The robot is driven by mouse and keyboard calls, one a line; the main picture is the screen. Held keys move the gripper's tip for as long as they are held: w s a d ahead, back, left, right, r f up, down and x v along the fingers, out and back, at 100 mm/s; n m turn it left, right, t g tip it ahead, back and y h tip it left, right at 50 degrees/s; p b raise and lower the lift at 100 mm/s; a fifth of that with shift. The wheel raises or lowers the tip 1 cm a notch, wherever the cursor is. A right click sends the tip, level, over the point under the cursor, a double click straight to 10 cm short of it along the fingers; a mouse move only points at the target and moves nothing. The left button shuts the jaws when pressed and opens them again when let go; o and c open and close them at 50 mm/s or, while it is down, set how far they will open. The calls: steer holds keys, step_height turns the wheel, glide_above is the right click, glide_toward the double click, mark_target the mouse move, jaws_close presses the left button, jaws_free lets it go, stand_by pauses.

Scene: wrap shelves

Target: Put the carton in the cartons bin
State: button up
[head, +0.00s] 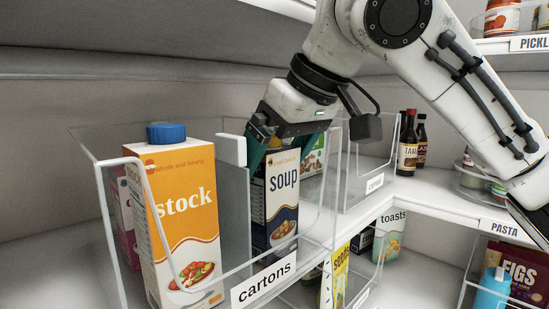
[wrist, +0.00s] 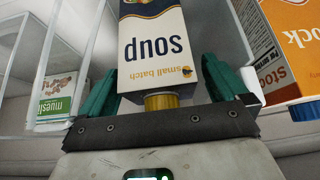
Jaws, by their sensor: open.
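The soup carton (head: 283,200), dark blue and white with a yellow cap, stands upright inside the clear cartons bin (head: 264,283), right of a clear divider. My gripper (head: 279,140) is above it, its teal fingers open on either side of the carton's top. In the wrist view the soup carton (wrist: 155,45) appears upside down, its yellow cap close to the palm, between the spread fingers of my gripper (wrist: 160,82). Whether a finger touches it I cannot tell. The carton's lower part is partly behind the bin's front.
An orange and white stock carton (head: 184,225) with a blue cap stands in the bin's left compartment. Another clear bin (head: 374,184) and dark bottles (head: 408,143) are to the right. A muesli box (wrist: 58,98) is near the left finger. Lower shelves hold toasts (head: 389,236) and other packages.

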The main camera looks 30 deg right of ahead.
steer(key=v, duration=1.2)
steer(key=shift+r, duration=0.4)
